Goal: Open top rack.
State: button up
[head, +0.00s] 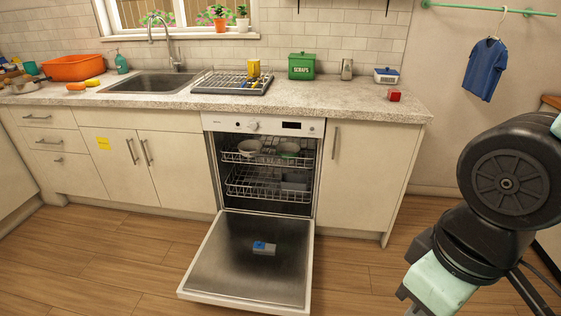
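The dishwasher (222,121) stands under the counter with its door (245,285) folded down flat toward me. The top rack (265,159) is a wire rack inside the cavity, and it appears pushed in. A pale bowl (249,147) and a greenish bowl (289,148) sit in it. The lower rack (250,188) is also inside, with a grey basket (296,182) at its right. My arm shows at the right edge, in front of the counter's right end and well apart from the rack. My gripper's fingers cannot be seen.
A small blue and grey item (264,248) lies on the lowered door, which juts over the wooden floor (130,250). Closed cabinets (365,175) flank the dishwasher. The counter (330,97) above holds a dish rack, a green scraps bin (302,67) and a red block (394,95).

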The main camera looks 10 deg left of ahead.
aim_at(273, 140)
jog(key=i+j+u, duration=0.15)
jog(key=i+j, duration=0.3)
jog(key=j, duration=0.3)
jog(key=i+j+u, duration=0.15)
jog(key=i+j, duration=0.3)
jog(key=j, duration=0.2)
jog(key=i+j+u, duration=0.15)
jog(key=i+j, duration=0.4)
jog(key=k+j, duration=0.05)
jog(key=j, duration=0.05)
